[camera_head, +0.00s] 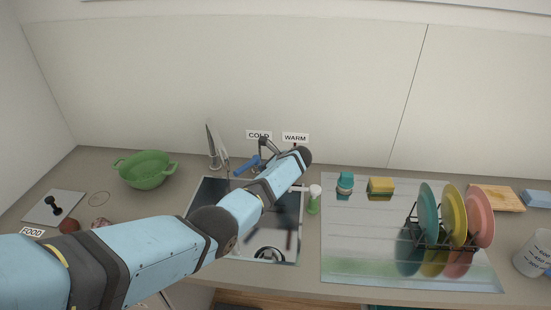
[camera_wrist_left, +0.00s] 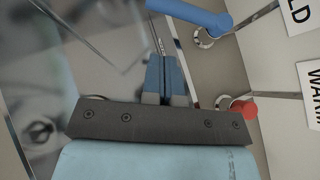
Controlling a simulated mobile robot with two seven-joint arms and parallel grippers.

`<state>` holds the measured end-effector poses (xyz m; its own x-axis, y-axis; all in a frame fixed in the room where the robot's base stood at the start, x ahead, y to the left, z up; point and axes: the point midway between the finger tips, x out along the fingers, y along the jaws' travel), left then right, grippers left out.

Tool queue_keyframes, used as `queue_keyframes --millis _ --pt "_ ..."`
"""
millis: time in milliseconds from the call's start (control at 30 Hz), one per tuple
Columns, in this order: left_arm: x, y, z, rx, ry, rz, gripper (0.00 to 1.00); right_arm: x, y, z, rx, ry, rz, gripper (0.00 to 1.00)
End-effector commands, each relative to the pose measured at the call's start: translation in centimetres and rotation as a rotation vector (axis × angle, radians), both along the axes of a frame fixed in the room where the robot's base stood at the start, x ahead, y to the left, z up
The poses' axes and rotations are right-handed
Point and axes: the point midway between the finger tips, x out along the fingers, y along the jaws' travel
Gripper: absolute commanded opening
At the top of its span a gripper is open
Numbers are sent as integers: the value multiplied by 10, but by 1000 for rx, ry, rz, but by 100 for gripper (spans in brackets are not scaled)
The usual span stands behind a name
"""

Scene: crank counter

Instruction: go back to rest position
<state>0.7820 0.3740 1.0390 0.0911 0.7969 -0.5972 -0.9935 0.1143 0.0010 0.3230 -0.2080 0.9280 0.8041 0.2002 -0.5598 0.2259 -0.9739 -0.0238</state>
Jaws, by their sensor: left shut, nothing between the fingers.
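My left arm (camera_head: 160,250) comes in from the left and reaches across the sink (camera_head: 288,222) towards the back wall. My left gripper (camera_wrist_left: 166,62) is shut and empty in the left wrist view; in the head view the arm hides its fingers. The fingers are near a blue tap handle (camera_wrist_left: 196,14) and a red tap handle (camera_wrist_left: 243,109), with no clear contact with either. The blue handle also shows in the head view (camera_head: 247,166), while the red one is hidden there. My right gripper is not in view.
COLD (camera_head: 259,135) and WARM (camera_head: 295,137) labels stand behind the tap. A green colander (camera_head: 146,169) is at left. A green soap bottle (camera_head: 314,203) stands beside the sink, close to my arm. Colored plates (camera_head: 453,210) stand in a rack at right.

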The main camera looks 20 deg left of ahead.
Motion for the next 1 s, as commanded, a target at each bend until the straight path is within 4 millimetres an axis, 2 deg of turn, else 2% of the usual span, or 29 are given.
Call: queue_keyframes --millis 167,267,367,433,600,700,833,1000 --pt "0 0 1 -1 -1 2 0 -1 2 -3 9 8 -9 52" --pt "-8 -2 -9 -20 -25 19 0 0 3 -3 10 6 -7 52" --pt "-27 -8 -30 -75 -93 67 0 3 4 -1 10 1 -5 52" --pt "-48 -13 -47 -131 -161 119 0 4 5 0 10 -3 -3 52" --pt "-117 -29 -86 -299 -353 289 0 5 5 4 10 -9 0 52" --pt "-163 -39 -98 -402 -456 400 0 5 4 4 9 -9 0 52" --pt "-228 -53 -103 -532 -572 550 0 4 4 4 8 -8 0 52" --pt "-311 -70 -89 -690 -692 745 0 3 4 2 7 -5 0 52"
